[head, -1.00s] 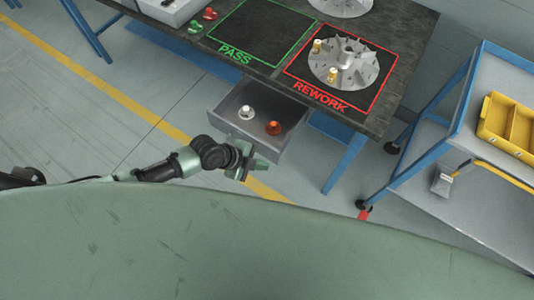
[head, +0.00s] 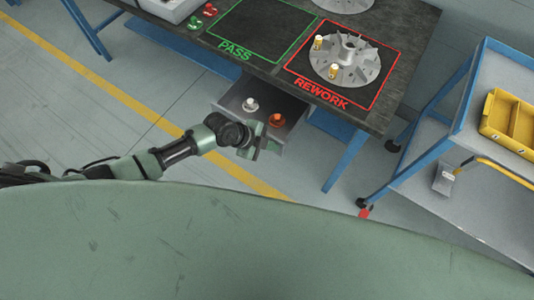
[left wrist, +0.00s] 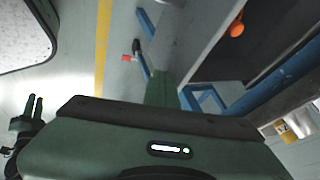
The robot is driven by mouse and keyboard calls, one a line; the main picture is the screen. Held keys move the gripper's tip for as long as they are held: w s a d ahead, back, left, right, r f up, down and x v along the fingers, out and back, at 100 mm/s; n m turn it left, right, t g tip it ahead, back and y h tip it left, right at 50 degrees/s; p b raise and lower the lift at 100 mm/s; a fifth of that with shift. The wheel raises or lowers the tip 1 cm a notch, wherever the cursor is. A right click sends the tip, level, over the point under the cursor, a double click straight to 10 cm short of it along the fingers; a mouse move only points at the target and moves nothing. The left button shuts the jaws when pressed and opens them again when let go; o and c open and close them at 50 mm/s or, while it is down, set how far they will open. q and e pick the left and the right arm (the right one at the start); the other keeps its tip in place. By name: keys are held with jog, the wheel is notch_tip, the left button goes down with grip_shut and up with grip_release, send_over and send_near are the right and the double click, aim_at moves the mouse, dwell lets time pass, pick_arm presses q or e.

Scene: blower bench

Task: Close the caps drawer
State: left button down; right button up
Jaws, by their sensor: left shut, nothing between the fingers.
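The caps drawer (head: 232,110) is a grey open-topped drawer under the bench, pulled part-way out. A white cap (head: 250,104) and an orange cap (head: 277,120) stand in it. My left gripper (head: 258,142) is shut and empty at the drawer's front, which it partly hides; I cannot tell whether it touches. In the left wrist view the shut fingers (left wrist: 163,90) show beside the drawer's grey wall (left wrist: 208,35), with the orange cap (left wrist: 237,27) inside. My right gripper (left wrist: 33,106) shows at the left of that view, its two fingers apart, away from the drawer.
The bench top (head: 398,95) carries a green PASS square (head: 262,30) and a red REWORK square (head: 382,88) with a finned impeller (head: 345,68) on it. A blue cart (head: 455,110) with a yellow bin (head: 508,122) stands at right. Floor left of the drawer is clear.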

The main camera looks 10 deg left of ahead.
pick_arm(q)
jog(key=w+d+b, duration=0.1)
jog(key=w+b, duration=0.2)
jog(key=w+d+b, duration=0.1)
jog(key=w+b, duration=0.2)
jog(key=w, duration=0.1)
jog(key=w+d+b, duration=0.2)
jog(key=w+b, duration=0.1)
jog(key=w, duration=0.1)
jog(key=shift+w+d+f, duration=0.1)
jog(key=shift+w+f, duration=0.1)
jog(key=shift+f, duration=0.05)
jog(key=shift+w+d+r+b, duration=0.15)
jog(key=shift+w+b, duration=0.15)
jog(key=shift+w, duration=0.15)
jog(key=shift+w+d+r+b, duration=0.15)
jog(key=shift+w+b, duration=0.1)
jog(key=shift+w, duration=0.15)
